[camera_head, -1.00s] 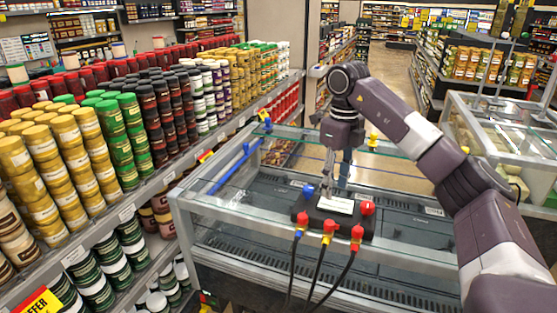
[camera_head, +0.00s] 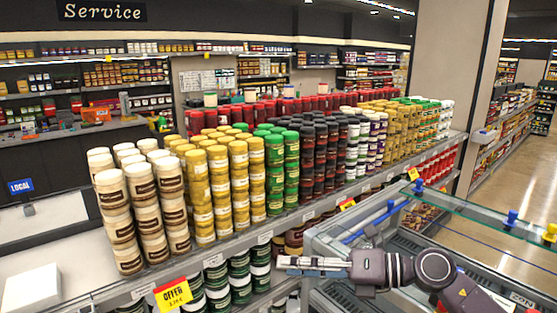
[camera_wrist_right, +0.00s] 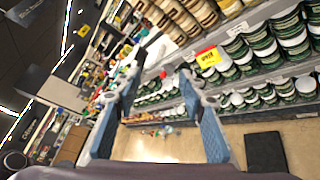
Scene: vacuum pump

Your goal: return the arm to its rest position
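My right arm (camera_head: 400,268) comes in at the lower right of the head view and reaches left, low over the near corner of the glass-topped freezer. My right gripper (camera_head: 283,262) points left, in front of the shelf edge and the lower row of jars. In the right wrist view the gripper's two blue-padded fingers (camera_wrist_right: 163,78) stand apart with nothing between them, so it is open and empty. The black pump block with its hoses is not recognisable in the current views. My left gripper is not in view.
A long shelf (camera_head: 225,264) bears stacked jars in cream, yellow, green, black and red. Dark green jars (camera_head: 240,276) stand below, by a yellow offer tag (camera_head: 173,294). The freezer (camera_head: 345,240) is at the lower right. Open floor (camera_wrist_right: 185,143) shows in the wrist view.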

